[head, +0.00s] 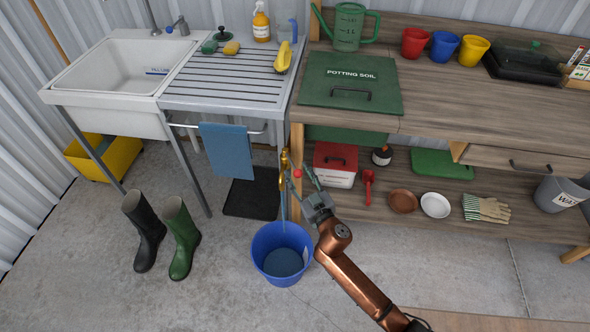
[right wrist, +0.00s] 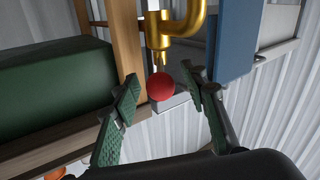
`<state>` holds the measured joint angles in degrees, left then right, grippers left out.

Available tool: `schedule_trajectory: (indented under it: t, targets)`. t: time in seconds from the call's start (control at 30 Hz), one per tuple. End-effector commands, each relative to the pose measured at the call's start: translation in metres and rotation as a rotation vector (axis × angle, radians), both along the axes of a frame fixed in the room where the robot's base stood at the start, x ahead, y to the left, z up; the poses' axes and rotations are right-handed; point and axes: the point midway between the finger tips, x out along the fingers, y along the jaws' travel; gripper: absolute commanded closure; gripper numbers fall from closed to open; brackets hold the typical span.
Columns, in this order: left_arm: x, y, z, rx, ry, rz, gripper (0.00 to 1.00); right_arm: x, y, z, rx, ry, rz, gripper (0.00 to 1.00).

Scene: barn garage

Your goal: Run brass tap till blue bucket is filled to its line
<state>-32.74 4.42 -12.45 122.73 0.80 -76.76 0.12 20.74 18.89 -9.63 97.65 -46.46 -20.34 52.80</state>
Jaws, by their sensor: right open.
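The brass tap (head: 284,166) stands by the bench's left front post, and its pipe (right wrist: 190,28) fills the top of the right wrist view. Its red ball knob (head: 297,173) shows in the right wrist view (right wrist: 161,88) between my fingers, with gaps on both sides. My right gripper (head: 308,184) is open at the knob; its fingers (right wrist: 160,80) are spread. The blue bucket (head: 261,241) stands upright on the floor below the tap. A thin pale-blue stream (head: 283,208) runs down toward it, and grey-blue water shows inside. I cannot make out the fill line. My left gripper is out of view.
A blue towel (head: 227,150) hangs left of the tap, above a dark mat (head: 253,194). Rubber boots (head: 182,237) stand left of the bucket. A red-and-white box (head: 335,165) and red trowel (head: 368,184) are on the lower shelf at right. Floor in front is mostly clear.

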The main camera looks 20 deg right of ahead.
Motion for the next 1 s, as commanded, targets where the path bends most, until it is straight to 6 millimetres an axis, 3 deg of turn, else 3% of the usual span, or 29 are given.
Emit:
schedule_trajectory:
  t: [0.2,0.43,0.6,1.0]
  targets:
    - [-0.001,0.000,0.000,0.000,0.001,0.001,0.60,-0.048,0.001,-0.001,0.002,0.002,0.001,0.60]
    - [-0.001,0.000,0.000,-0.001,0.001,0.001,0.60,-0.084,0.001,-0.001,0.002,0.001,0.001,0.60]
    - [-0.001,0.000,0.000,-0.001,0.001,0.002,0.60,-0.095,0.001,0.000,0.001,0.000,0.000,0.60]
    - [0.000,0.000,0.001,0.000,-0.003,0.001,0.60,-0.096,0.000,-0.001,-0.001,0.012,-0.002,0.60]
